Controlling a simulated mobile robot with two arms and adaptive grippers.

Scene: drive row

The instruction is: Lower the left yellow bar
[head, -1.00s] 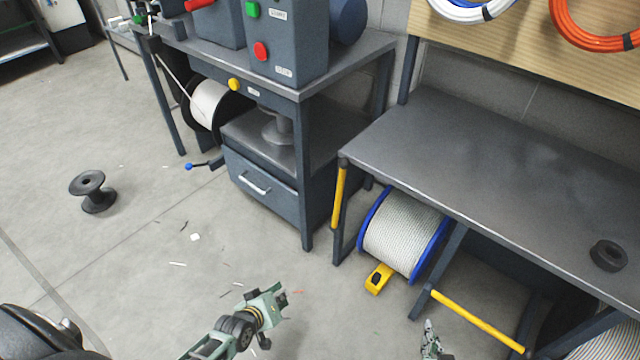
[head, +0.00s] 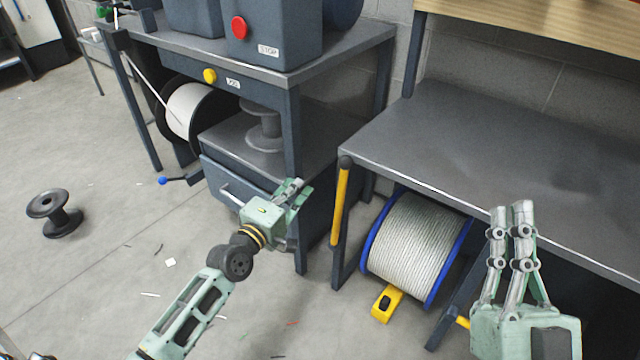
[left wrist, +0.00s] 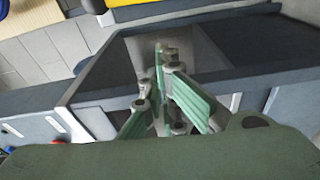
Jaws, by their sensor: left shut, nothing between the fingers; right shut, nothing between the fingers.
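The left yellow bar (head: 341,205) stands upright along the left front leg of the right-hand bench, its top at a dark pivot by the bench corner. My left gripper (head: 298,190) is shut and empty, to the left of the bar and apart from it, in front of the machine's drawer. In the left wrist view its closed fingers (left wrist: 162,55) show, and a yellow strip (left wrist: 135,11) crosses the top edge; I cannot tell if it is the bar. My right gripper (head: 512,212) is shut and empty in front of the bench.
The right-hand bench (head: 430,135) has a rope reel (head: 415,245) and a yellow wedge (head: 387,303) under it. A black spool (head: 55,215) stands on open floor at left.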

